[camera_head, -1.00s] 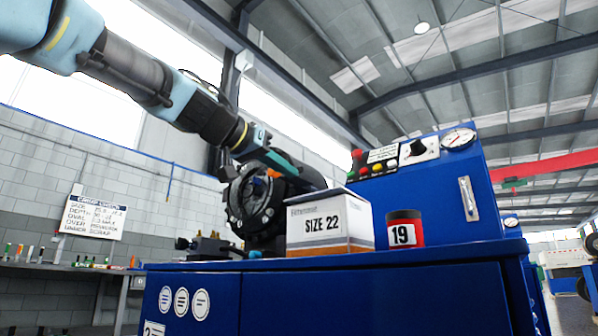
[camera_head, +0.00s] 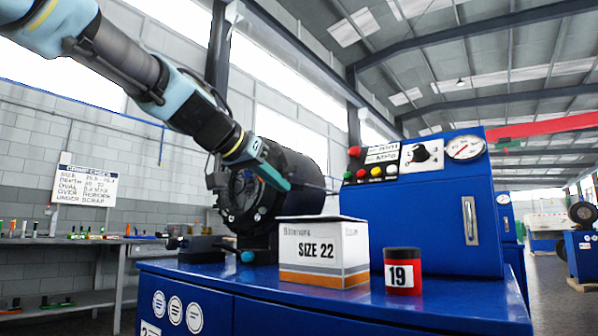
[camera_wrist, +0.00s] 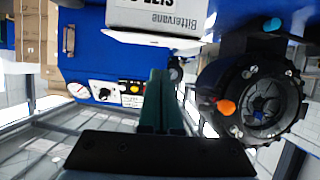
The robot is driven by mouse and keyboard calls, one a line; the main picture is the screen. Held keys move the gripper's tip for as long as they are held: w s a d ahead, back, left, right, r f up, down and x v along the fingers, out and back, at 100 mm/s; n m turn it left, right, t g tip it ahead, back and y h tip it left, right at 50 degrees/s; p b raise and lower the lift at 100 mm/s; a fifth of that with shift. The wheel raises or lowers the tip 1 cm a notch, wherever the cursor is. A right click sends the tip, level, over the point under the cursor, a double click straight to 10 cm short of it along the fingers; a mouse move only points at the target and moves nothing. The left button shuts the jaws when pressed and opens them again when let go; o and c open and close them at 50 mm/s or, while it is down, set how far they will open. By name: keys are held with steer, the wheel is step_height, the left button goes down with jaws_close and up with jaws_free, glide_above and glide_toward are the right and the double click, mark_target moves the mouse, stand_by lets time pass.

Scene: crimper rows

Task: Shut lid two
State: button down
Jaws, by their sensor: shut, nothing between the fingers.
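A blue crimper machine with a cabinet top (camera_head: 420,302) fills the middle of the head view, and part of a 2 shows on its lower front. Its round black crimping head (camera_head: 235,198) has a ring of dies and also shows at the right of the wrist view (camera_wrist: 283,98). I cannot make out a separate lid for certain. My gripper (camera_head: 286,186) is shut and empty, its dark green fingers overlapping the crimping head in the head view. In the wrist view the fingertips (camera_wrist: 157,75) are together, left of the head; contact cannot be told.
A white SIZE 22 box (camera_head: 312,250) and a red pot marked 19 (camera_head: 402,272) stand on the cabinet top before the head. A blue control box (camera_head: 430,200) with buttons and a gauge stands at the right. A bench with small tools (camera_head: 75,240) is at left.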

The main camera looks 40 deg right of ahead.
steer(key=shift+r+y+p, duration=0.6)
steer(key=shift+r+p, duration=0.9)
steer(key=shift+p, duration=2.3)
steer(key=g+y+p, duration=0.1)
steer(key=y+p, duration=0.3)
steer(key=p, duration=1.9)
glide_toward(321, 220)
steer(key=shift+w+d+f+p, duration=0.1)
steer(key=shift+w+f, duration=0.2)
steer(key=shift+f, duration=0.35)
steer(key=shift+w+f+p, duration=0.1)
steer(key=shift+w+f, duration=0.2)
steer(key=shift+f, duration=0.35)
steer(key=shift+w+d+f+p, duration=0.1)
steer(key=shift+w+f, duration=0.2)
steer(key=shift+f, duration=0.3)
steer(key=shift+f, duration=0.1)
